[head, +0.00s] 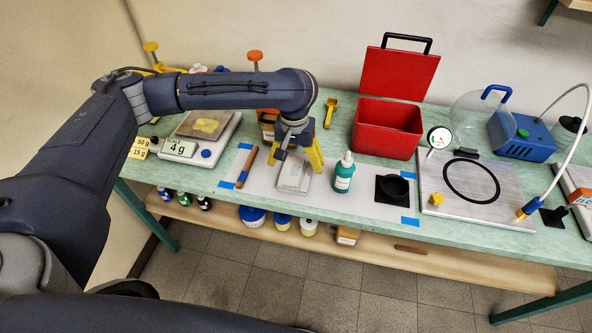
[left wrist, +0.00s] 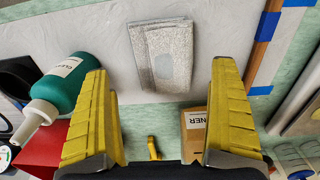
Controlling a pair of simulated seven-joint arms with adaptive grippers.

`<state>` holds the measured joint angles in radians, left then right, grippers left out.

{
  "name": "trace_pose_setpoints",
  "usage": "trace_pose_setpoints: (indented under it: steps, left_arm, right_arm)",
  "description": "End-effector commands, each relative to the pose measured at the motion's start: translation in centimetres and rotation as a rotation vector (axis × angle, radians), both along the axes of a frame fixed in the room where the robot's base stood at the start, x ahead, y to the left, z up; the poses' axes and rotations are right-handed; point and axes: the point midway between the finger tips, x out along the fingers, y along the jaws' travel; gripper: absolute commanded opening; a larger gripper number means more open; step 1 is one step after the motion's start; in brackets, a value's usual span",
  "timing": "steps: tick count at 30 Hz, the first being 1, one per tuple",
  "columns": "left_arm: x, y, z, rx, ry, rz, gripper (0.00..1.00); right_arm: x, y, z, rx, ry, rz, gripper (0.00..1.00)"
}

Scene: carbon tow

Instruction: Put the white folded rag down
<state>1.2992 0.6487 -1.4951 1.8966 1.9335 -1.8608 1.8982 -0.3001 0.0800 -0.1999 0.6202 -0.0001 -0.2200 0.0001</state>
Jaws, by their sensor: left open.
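The white folded rag (head: 293,176) lies flat on the pale mat (head: 323,196), between the brush-like wooden-handled tool and the green bottle. In the left wrist view the rag (left wrist: 163,55) shows whole, greyish white with layered folds and a smooth patch in its middle. My left gripper (head: 299,163) is over the rag in the head view, pointing down. In the left wrist view its yellow fingers are wide apart and empty (left wrist: 160,72), with the rag between and beyond their tips, clear of both. My right gripper is not in view.
A green bottle (head: 343,173) stands close to the right of the rag. A wooden-handled tool (head: 246,167) lies to its left. A black square dish (head: 393,189), a red open box (head: 387,128) and a scale (head: 203,138) are nearby. A metal plate (head: 474,188) lies further right.

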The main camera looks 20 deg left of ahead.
Motion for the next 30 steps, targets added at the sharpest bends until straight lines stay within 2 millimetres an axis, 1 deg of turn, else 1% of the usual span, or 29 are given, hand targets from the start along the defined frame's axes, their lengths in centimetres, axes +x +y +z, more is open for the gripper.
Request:
trace_pose_setpoints:
  steps: [1, 6, 12, 18, 30]
  left_arm:
    - [0.1, 0.1, 0.9, 0.000, -0.003, -0.001, 0.94]
    - [0.0, 0.1, 3.2, 0.001, -0.002, -0.001, 0.94]
    - [0.0, 0.1, 5.1, 0.000, -0.001, 0.000, 0.94]
    - [0.0, 0.1, 5.9, 0.000, 0.001, 0.000, 0.94]
    - [-0.1, 0.1, 6.0, 0.000, 0.001, 0.000, 0.94]
  right_arm:
    - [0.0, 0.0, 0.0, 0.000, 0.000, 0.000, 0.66]
    - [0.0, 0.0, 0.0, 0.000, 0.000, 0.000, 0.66]
    - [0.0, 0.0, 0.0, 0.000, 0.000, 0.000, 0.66]
    - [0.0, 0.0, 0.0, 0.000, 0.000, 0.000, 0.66]
    - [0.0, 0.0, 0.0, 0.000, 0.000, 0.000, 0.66]
